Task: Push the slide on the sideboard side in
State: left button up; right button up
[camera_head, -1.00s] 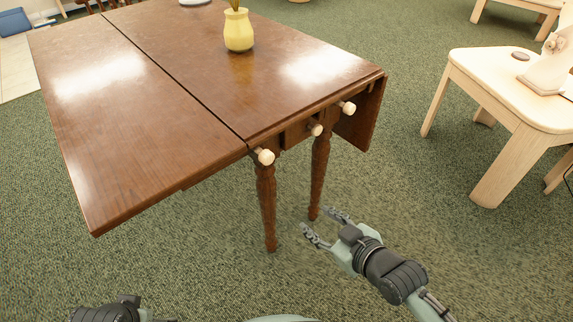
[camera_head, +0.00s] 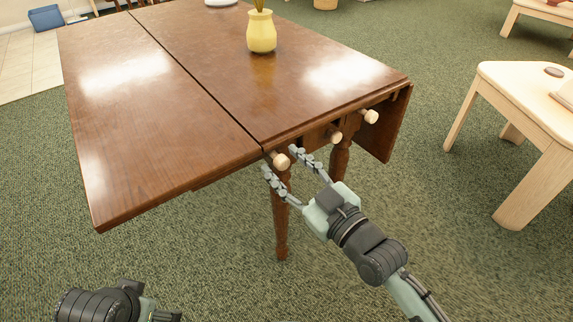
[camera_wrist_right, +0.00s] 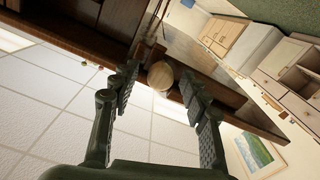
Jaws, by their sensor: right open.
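A dark wooden drop-leaf table (camera_head: 150,110) has its left leaf raised and its right leaf (camera_head: 392,130) hanging down. Three pale round knobs show along its near edge: a left slide knob (camera_head: 282,161), a middle knob (camera_head: 334,135) and a right knob (camera_head: 371,116). My right gripper (camera_head: 279,159) is open, its fingers on either side of the left knob. In the right wrist view the left knob (camera_wrist_right: 160,76) sits between the open fingertips; contact cannot be told. My left gripper (camera_head: 165,316) is only partly in view at the bottom left. Which knob is on the sideboard side is unclear.
A yellow vase (camera_head: 261,32) stands on the tabletop. A turned table leg (camera_head: 280,220) stands below the left knob. A light wooden table (camera_head: 520,110) is at the right. Green carpet lies open between the tables. Cabinets (camera_wrist_right: 290,80) show in the wrist view.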

grip_shut()
dwell(0.3)
pick_arm(q)
jog(key=shift+w+d+r+t+b, duration=0.15)
jog(key=shift+w+d+r+b, duration=0.1)
jog(key=shift+d+r, duration=0.25)
jog(key=shift+w+d+r+t+b, duration=0.15)
jog(key=shift+w+d+r+b, duration=0.1)
jog(key=shift+d+r, duration=0.25)
pick_arm(e)
jog(key=w+d, duration=0.9)
jog(key=d, duration=0.3)
jog(key=shift+d, duration=0.3)
jog(key=shift+w, duration=0.1)
